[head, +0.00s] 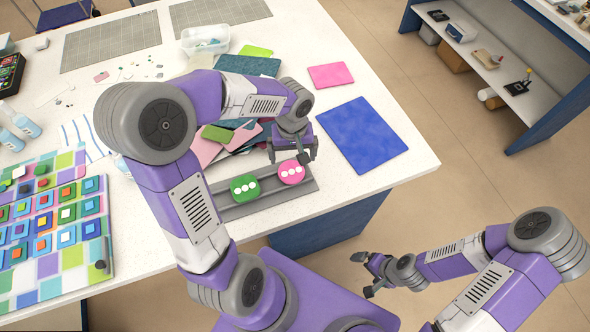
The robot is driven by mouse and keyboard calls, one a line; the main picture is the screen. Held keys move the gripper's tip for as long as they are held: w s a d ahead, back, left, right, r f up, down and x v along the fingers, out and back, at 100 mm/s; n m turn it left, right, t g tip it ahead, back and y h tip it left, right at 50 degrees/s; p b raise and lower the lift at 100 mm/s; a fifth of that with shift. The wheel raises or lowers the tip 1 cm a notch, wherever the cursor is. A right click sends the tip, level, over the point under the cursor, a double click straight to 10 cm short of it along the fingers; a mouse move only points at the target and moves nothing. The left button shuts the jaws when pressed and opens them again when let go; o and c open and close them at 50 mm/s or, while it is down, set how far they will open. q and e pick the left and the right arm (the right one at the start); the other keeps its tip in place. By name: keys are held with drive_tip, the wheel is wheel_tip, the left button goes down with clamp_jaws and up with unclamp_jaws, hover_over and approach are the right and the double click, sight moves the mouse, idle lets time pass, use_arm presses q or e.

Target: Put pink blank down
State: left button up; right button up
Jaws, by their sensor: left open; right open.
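The pink blank (291,172), a rounded piece with white dots on top, sits at the right part of a grey tray (238,209) near the table's front edge. My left gripper (291,157) is open just behind and above it, with a fingertip towards each side. I cannot tell whether the fingers touch the blank. A green blank (244,187) with white dots sits left of it in the same tray. My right gripper (368,273) is open and empty, off the table in front of its edge.
A blue sheet (362,135) and a pink square sheet (330,76) lie to the right and behind. Coloured sheets (206,150) are piled behind the tray, partly hidden by my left arm. A colourful tile panel (47,262) lies at left, bottles (20,122) behind it.

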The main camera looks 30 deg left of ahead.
sight(291, 171)
use_arm(q)
drive_tip(key=shift+s+f, duration=0.25)
drive_tip(key=shift+f, duration=0.3)
wheel_tip(291, 171, down, 6)
drive_tip(key=shift+a+r+b, duration=0.1)
drive_tip(key=shift+b, duration=0.45)
drive_tip(key=shift+c, duration=0.5)
drive_tip(key=c, duration=0.9)
